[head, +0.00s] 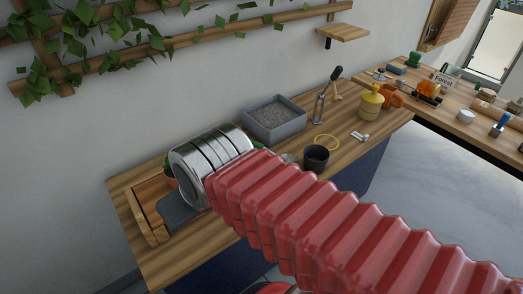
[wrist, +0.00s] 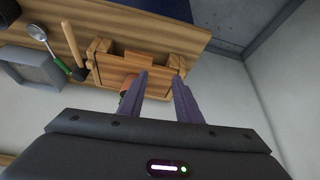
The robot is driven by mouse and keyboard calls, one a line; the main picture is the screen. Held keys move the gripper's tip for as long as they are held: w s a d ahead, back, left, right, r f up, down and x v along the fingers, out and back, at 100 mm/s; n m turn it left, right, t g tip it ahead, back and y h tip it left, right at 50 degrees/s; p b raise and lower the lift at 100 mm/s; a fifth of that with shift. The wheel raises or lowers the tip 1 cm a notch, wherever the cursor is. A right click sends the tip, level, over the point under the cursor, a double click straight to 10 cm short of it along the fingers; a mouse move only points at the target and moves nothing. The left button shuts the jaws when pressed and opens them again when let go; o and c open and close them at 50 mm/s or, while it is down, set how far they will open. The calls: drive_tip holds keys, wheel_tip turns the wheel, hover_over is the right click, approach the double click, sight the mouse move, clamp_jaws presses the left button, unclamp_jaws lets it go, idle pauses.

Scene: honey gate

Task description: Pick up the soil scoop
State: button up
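A tool with a round silvery head and a green handle, which looks like the soil scoop (wrist: 38,31), lies at the upper left of the wrist view, beside a grey tray. In the head view only a bit of green (head: 258,146) shows behind my red arm; most of the tool is hidden. My gripper (wrist: 161,73) has its two dark fingers apart with nothing between them. They point toward a wooden crate (wrist: 115,78), well to the right of the scoop. In the head view the fingers are not clearly visible.
A grey tray of gravel-like soil (head: 275,128) stands behind the arm. A wooden-handled tool (wrist: 72,42) lies between scoop and crate. A black cup (head: 316,158), yellow ring (head: 327,141) and yellow canister (head: 371,104) are farther right. A wall rises behind the bench.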

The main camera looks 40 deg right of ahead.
drive_tip(key=w+d+f+t+h, duration=0.1)
drive_tip(key=w+d+h, duration=0.1)
drive_tip(key=w+d, duration=0.5)
drive_tip(key=w+d+t+h, duration=0.1)
drive_tip(key=w+d+h, duration=0.15)
drive_tip(key=d, duration=0.75)
drive_tip(key=n+t, duration=0.3)
drive_tip(key=n, duration=0.1)
hover_over(281, 157)
drive_tip(key=s+a, duration=0.3)
drive_tip(key=a, duration=0.2)
wheel_tip(281, 157, down, 11)
drive_tip(key=s+f+t, duration=0.1)
drive_tip(key=s+f, duration=0.1)
drive_tip(key=s+d+f+t+y, duration=0.1)
drive_tip(key=s+f, duration=0.1)
drive_tip(key=s+d+f+n+t+y, duration=0.1)
drive_tip(key=s+f, duration=0.1)
drive_tip(key=f, duration=0.1)
drive_tip(key=shift+s, duration=0.15)
drive_tip(key=shift+s+a+f+y, duration=0.15)
drive_tip(key=shift+s+a+y, duration=0.1)
drive_tip(key=shift+s, duration=0.25)
drive_tip(key=shift+x, duration=4.4)
